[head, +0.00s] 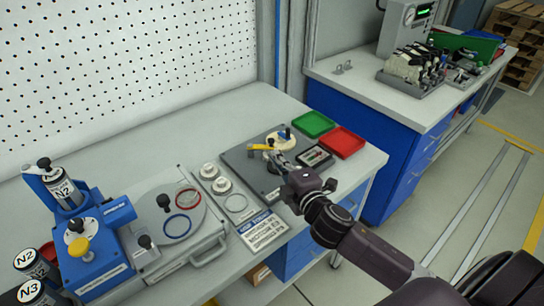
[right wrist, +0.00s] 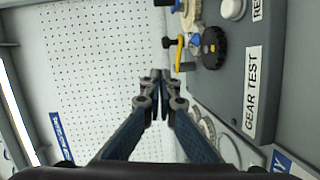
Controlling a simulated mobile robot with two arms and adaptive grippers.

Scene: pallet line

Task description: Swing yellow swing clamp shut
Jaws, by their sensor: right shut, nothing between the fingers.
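The yellow swing clamp (head: 259,147) is a short yellow bar on the dark grey gear test plate (head: 237,158). It lies left of a cream gear wheel (head: 283,143) with a blue piece on it. In the right wrist view the yellow bar (right wrist: 179,53) appears edge-on, just beyond and right of my fingertips. My right gripper (head: 272,156) is shut and empty, low over the plate close to the clamp. In the right wrist view its fingertips (right wrist: 160,75) are together; I cannot tell whether they touch the bar. My left gripper is not in view.
A black knob (right wrist: 213,47) stands beside the clamp. A green tray (head: 313,124) and a red tray (head: 342,142) lie right of the plate. Left are round parts (head: 209,171), a grey case (head: 168,205) with rings, and a blue fixture (head: 88,265). Bare bench lies behind the plate.

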